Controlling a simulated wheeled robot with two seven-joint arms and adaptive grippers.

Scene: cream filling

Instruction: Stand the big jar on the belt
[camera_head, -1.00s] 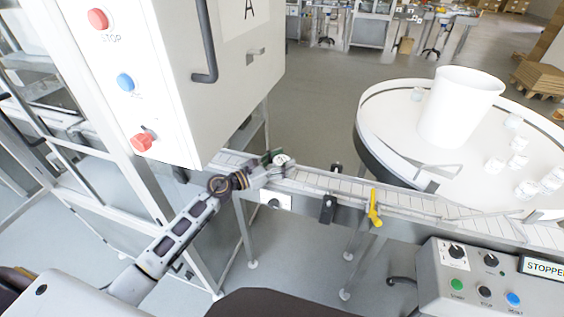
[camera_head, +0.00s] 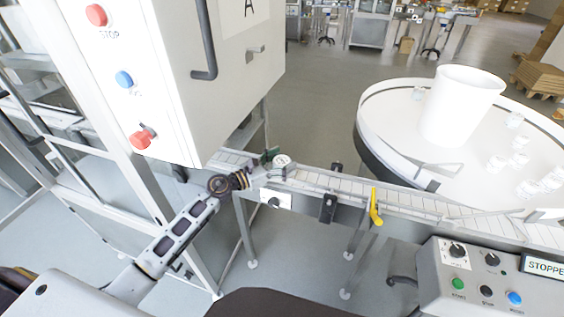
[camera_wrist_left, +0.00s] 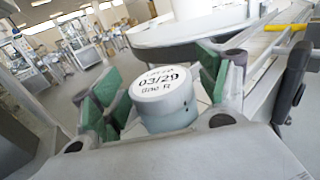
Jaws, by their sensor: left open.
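A white jar (camera_wrist_left: 163,98) with a printed lid reading "03/29" stands upright on the conveyor belt (camera_head: 345,186), as far as I can see. Its lid (camera_head: 282,160) also shows in the head view, at the belt's left part beside the white cabinet. My left gripper (camera_head: 275,164) is around the jar at belt height. Its green-padded fingers (camera_wrist_left: 160,82) are open, one on each side of the jar; whether a pad still touches it I cannot tell. The jar's foot is partly hidden. My right gripper is not in view.
The white cabinet (camera_head: 225,90) rises close to my left arm. A round white table (camera_head: 395,150) behind the belt holds a large white cylinder (camera_head: 460,105) and several small clear jars (camera_head: 520,160). A yellow lever (camera_head: 375,207) and control box (camera_head: 470,275) stand along the belt's front.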

